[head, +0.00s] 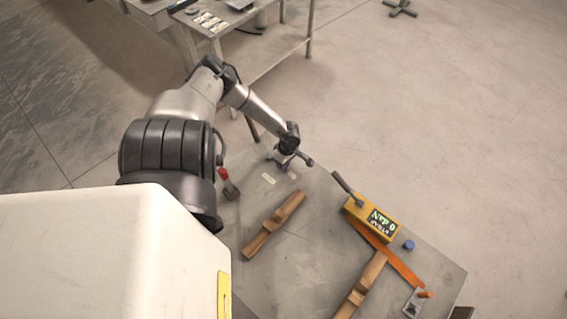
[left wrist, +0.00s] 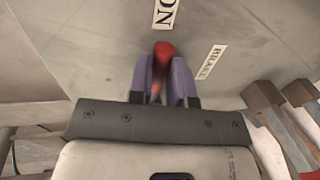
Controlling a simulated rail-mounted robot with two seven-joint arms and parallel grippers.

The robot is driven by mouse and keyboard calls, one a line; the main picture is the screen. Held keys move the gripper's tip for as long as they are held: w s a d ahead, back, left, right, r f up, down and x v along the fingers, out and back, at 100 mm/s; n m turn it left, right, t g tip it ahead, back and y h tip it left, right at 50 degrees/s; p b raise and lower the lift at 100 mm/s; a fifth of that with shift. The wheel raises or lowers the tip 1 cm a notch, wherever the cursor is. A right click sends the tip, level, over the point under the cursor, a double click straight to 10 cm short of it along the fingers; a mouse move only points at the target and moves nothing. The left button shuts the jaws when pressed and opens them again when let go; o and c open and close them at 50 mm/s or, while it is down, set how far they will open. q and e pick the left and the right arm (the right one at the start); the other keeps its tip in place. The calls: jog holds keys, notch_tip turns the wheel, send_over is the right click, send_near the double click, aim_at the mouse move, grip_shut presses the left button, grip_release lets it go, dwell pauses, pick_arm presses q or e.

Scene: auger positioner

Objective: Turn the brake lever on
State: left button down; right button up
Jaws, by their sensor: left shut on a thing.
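The red brake lever handle (left wrist: 162,57) sits between the purple fingers of my left gripper (left wrist: 166,75) in the left wrist view. The fingers are shut on it. A white "ON" label (left wrist: 167,14) lies just beyond the handle, and a "BRAKE" label (left wrist: 211,62) is to its right. In the head view my left gripper (head: 284,164) is low at the far edge of the grey table, and it mostly hides the lever. My right gripper is not in view.
A separate red-handled part (head: 224,175) stands at the table's left edge. Wooden supports (head: 272,226) lie on the grey table (head: 305,245). A yellow box with a display (head: 372,220), an orange bar (head: 395,262) and a blue knob (head: 408,245) are to the right.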

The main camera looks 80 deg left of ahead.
pick_arm(q)
jog(key=c, duration=1.1)
grip_release()
jog(key=shift+o, duration=0.2)
jog(key=shift+r, duration=0.2)
notch_tip(320, 180, up, 13)
jog(key=w+a+p, duration=0.1)
jog(key=w, duration=0.1)
jog(key=shift+a+p, duration=0.4)
